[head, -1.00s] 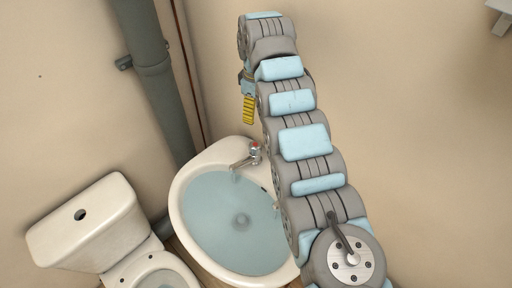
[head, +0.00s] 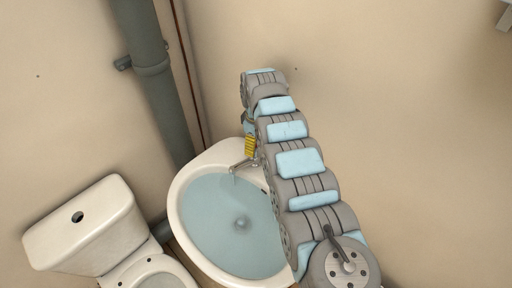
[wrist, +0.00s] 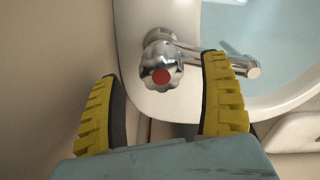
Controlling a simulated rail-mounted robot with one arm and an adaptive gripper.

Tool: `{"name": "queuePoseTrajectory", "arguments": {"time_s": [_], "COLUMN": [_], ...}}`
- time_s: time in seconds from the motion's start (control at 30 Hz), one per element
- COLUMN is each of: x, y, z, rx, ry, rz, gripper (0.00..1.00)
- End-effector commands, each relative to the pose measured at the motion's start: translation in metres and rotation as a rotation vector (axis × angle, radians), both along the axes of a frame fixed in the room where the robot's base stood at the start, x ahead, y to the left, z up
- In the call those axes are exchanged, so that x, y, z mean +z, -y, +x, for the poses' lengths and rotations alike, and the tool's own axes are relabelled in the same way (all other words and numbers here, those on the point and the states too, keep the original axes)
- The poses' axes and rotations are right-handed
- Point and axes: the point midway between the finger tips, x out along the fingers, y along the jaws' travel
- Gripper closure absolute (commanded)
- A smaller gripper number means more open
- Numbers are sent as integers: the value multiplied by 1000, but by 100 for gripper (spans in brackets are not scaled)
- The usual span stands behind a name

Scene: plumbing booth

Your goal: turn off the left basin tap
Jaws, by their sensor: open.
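The basin tap shows in the wrist view as a chrome knob (wrist: 160,72) with a red centre. Its chrome spout (wrist: 225,62) reaches right over the basin. In the head view the spout (head: 241,166) shows, and water seems to run from it; the knob is hidden behind my gripper. My gripper (wrist: 158,95) is open and empty. Its yellow ribbed fingers are either side of the knob in the picture, the right one overlapping the spout's near side. I cannot tell any contact. In the head view my gripper (head: 250,146) is just above the tap.
The white basin (head: 182,229) holds bluish water. A toilet (head: 85,222) stands at the left. A grey pipe (head: 152,85) runs down the wall behind the basin. The wall at the right is bare apart from a bracket at the top corner.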

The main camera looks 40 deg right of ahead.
Motion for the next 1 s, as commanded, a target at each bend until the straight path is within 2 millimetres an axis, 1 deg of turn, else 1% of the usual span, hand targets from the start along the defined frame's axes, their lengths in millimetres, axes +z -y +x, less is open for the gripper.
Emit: {"name": "queuePoseTrajectory", "arguments": {"time_s": [0.03, 0.2, 0.53, 0.57, 0.6, 0.67, 0.7, 0.77, 0.8, 1.0], "x": [-7, -18, -20, -20, -20, -20, -20, -21, -21, -21], "y": [-1, -1, 0, 0, 0, 0, 0, 0, 0, -1], "z": [0, 0, 0, 0, 0, 0, 0, 0, 0, 0], "rx": [1, 1, 0, 0, 0, 0, 0, 0, 1, -2], "ry": [-2, 0, 1, 1, 1, 1, 1, 0, 0, 0], "rz": [1, 0, 0, 0, 0, 0, 0, 0, 0, 1], "gripper": [22, 22, 22, 26, 37, 55, 66, 83, 87, 87]}}
